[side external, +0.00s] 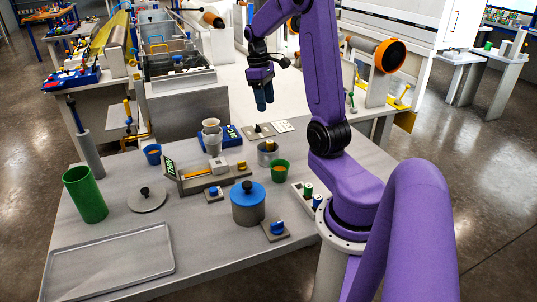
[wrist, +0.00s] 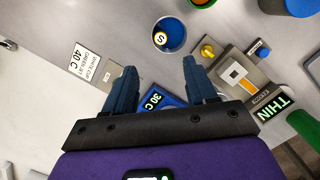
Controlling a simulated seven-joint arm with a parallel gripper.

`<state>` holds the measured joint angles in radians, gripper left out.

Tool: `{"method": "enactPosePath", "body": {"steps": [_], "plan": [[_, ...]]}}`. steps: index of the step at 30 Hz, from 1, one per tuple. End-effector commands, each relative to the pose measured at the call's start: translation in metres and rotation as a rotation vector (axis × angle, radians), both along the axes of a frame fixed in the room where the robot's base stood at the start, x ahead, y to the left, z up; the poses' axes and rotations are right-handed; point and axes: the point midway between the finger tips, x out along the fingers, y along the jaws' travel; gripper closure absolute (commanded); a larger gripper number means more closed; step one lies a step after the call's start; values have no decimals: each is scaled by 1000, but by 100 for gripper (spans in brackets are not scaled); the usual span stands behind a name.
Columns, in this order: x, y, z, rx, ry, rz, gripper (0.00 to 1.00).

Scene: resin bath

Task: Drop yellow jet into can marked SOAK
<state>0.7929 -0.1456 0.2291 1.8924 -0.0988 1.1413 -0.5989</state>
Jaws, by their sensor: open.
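A small yellow knob-like piece (wrist: 207,50), possibly the yellow jet, sits at the end of the fixture with the lit THIN sign (wrist: 277,107). It also shows in the side external view (side external: 242,165). I cannot read SOAK on any can. My gripper (side external: 263,98) is open and empty, high above the table's back; in the wrist view its blue fingers (wrist: 159,77) are apart over a blue 30 C base.
A green cup (side external: 279,172) and blue-lidded pot (side external: 248,206) stand near the metal can. Stacked pale cups (side external: 212,134), a blue cup (side external: 152,154) and a tall green cylinder (side external: 86,196) stand farther left. A 40 C card (wrist: 87,60) lies flat. An empty tray (side external: 108,263) lies front left.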

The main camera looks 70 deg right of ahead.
Motion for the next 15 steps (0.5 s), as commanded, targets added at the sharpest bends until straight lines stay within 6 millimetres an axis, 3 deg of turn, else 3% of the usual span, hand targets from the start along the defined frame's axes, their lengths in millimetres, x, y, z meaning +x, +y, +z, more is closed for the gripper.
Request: {"method": "enactPosePath", "body": {"steps": [6, 15], "plan": [[7, 0, 39, -2, -3, 0, 44], [9, 0, 58, 1, 0, 0, 44]]}}
